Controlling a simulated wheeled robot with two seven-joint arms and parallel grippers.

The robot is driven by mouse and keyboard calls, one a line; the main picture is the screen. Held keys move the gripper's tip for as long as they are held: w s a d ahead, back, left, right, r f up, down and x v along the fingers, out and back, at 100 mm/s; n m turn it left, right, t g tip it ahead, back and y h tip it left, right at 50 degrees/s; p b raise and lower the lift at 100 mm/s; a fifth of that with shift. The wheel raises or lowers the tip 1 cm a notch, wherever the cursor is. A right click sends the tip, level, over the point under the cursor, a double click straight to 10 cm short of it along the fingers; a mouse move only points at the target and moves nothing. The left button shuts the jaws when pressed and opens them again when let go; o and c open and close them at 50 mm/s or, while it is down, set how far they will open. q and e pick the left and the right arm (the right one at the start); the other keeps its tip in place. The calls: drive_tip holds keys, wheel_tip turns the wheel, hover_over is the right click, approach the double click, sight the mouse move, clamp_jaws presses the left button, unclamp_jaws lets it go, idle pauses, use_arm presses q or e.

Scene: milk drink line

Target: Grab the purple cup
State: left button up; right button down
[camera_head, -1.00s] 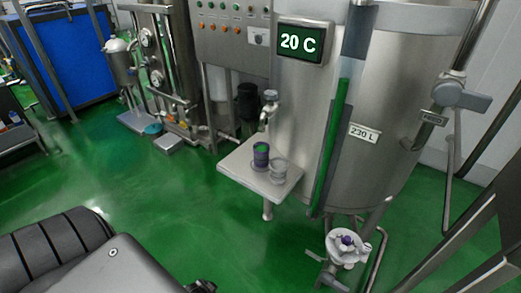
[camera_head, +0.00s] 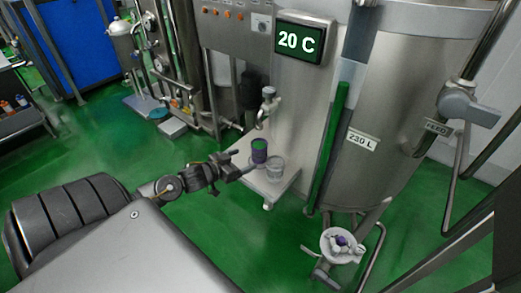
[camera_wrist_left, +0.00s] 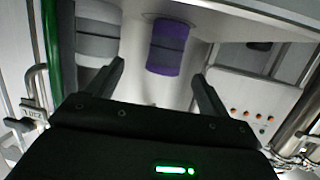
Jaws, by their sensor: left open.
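The purple cup (camera_head: 259,156), with a green patch near its top, stands upright on a small pale shelf (camera_head: 283,189) in front of the tank. In the left wrist view the purple cup (camera_wrist_left: 167,47) shows just beyond the gap between the fingertips. My left gripper (camera_head: 250,168) is open, close to the near left side of the cup. In the wrist view my left gripper (camera_wrist_left: 159,70) has its fingers spread, with nothing between them. I cannot tell whether a finger touches the cup. My right gripper is not in view.
A tap (camera_head: 268,104) hangs above the shelf. The steel tank (camera_head: 400,110) rises behind. A green upright tube (camera_head: 332,145) stands right of the shelf.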

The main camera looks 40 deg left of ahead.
sight(265, 142)
use_arm(q)
drive_tip(key=shift+t+h, duration=0.5)
drive_tip(key=w, duration=0.2)
drive_tip(key=w+r, duration=0.1)
drive_tip(key=w, duration=0.4)
drive_tip(key=shift+a+r, duration=0.2)
drive_tip(key=shift+a, duration=0.15)
drive_tip(key=shift+w+p, duration=0.4)
drive_tip(key=shift+p, duration=0.1)
drive_tip(key=x, duration=0.4)
drive_tip(key=shift+w+d+f+p, duration=0.15)
drive_tip(key=shift+f+p, duration=0.1)
drive_tip(key=shift+p, duration=0.1)
drive_tip(key=c, duration=1.2)
drive_tip(key=shift+c, duration=0.6)
